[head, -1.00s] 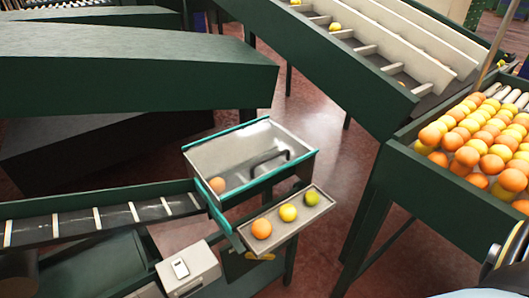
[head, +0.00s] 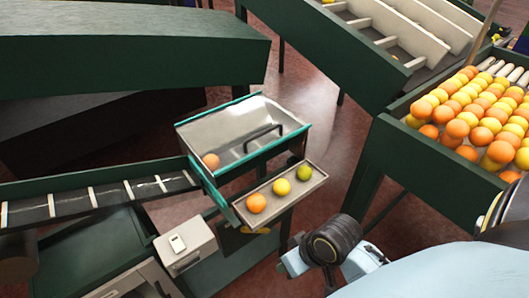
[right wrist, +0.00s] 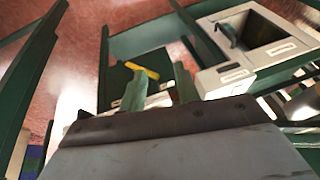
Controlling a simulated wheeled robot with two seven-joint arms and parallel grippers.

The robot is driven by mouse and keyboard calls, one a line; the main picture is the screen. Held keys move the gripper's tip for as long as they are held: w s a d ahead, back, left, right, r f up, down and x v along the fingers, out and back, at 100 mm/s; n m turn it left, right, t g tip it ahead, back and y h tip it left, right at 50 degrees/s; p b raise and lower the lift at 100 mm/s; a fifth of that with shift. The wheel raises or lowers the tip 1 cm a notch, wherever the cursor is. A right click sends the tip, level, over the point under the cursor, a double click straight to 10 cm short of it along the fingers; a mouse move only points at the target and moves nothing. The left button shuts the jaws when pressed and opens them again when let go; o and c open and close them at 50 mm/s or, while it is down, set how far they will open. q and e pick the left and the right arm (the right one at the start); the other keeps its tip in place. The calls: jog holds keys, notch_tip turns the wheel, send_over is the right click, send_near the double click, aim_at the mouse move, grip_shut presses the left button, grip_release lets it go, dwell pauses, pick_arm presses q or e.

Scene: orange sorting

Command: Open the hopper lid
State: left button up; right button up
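The hopper (head: 243,140) stands mid-frame in the head view, with teal edges and a clear lid (head: 225,135) lying over its top. A black bar handle (head: 262,138) is on the lid. One orange (head: 211,161) shows at the hopper's left end. My right arm enters from the lower right of the head view, its dark wrist (head: 333,240) below and right of the hopper. In the right wrist view my right gripper (right wrist: 158,90) has two fingers apart with nothing between them. It is clear of the handle. My left gripper is not seen.
A small tray (head: 310,185) with three fruits sits at the hopper's front right. A conveyor (head: 110,190) meets its left side. A white box (head: 190,232) stands below. A fruit-filled bin (head: 385,133) is at right. Red floor is open between.

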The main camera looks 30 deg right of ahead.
jog(key=w+d+r+m+t+y, duration=0.2)
jog(key=w+d+m, duration=0.1)
jog(key=w, duration=0.2)
jog(key=w+d+r+m+t+y, duration=0.2)
jog(key=w+d+r+m, duration=0.1)
jog(key=w, duration=0.3)
jog(key=m+t+y, duration=0.1)
jog(key=m+t, duration=0.5)
jog(key=m, duration=0.2)
send_near(264, 133)
jog(key=x, duration=0.7)
jog(key=p+x, duration=0.1)
jog(key=x, duration=0.2)
jog(key=shift+w+d+f, duration=0.2)
jog(key=shift+w+d, duration=0.05)
grip_shut()
